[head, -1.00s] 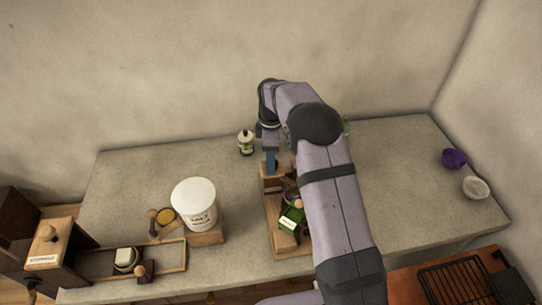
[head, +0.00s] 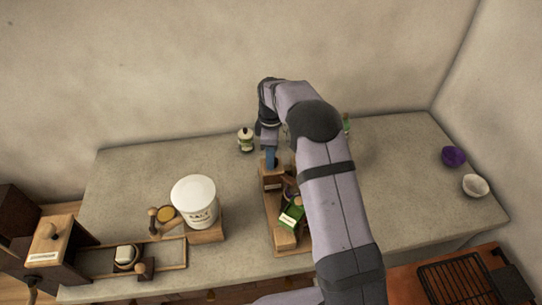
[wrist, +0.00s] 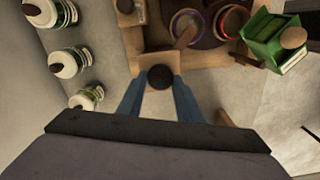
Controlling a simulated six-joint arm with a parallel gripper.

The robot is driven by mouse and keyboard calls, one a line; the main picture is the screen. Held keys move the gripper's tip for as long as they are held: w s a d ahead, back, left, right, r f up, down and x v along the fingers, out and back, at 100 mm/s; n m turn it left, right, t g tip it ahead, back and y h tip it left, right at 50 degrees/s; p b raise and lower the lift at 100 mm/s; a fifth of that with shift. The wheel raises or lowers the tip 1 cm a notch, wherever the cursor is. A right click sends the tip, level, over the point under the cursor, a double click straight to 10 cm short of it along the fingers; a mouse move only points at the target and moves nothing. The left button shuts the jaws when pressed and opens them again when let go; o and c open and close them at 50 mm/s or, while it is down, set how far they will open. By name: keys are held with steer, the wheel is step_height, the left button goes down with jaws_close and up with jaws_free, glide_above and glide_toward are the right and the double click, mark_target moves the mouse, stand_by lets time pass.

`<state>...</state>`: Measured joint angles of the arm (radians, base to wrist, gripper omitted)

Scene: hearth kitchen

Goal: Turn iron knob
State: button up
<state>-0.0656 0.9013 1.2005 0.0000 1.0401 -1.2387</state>
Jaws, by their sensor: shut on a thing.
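The dark round iron knob (wrist: 161,77) sits on the end of a wooden stand (wrist: 166,60) in the wrist view. My gripper (wrist: 161,88) has its two blue fingers on either side of the knob and is shut on it. In the head view my gripper (head: 270,160) points down at the back end of the wooden stand (head: 272,183). The knob is mostly hidden there by the fingers.
A white salt tub (head: 195,202) is to the left, and a bottle (head: 246,141) is near the wall. Purple (head: 453,156) and white (head: 475,185) bowls are far right, beyond clear counter.

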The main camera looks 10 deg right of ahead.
steer(key=m, duration=0.3)
steer(key=shift+m, duration=0.4)
steer(key=m, duration=0.4)
steer(key=shift+w+d+m+b, duration=0.1)
steer(key=shift+m+b, duration=0.2)
steer(key=shift+b, duration=0.1)
steer(key=m, duration=0.4)
steer(key=shift+r+m, duration=0.1)
steer(key=shift+m, duration=0.2)
steer(key=shift+w+d+m, duration=0.1)
steer(key=shift+m, duration=2)
steer(key=o, duration=1)
steer(key=shift+o, duration=0.2)
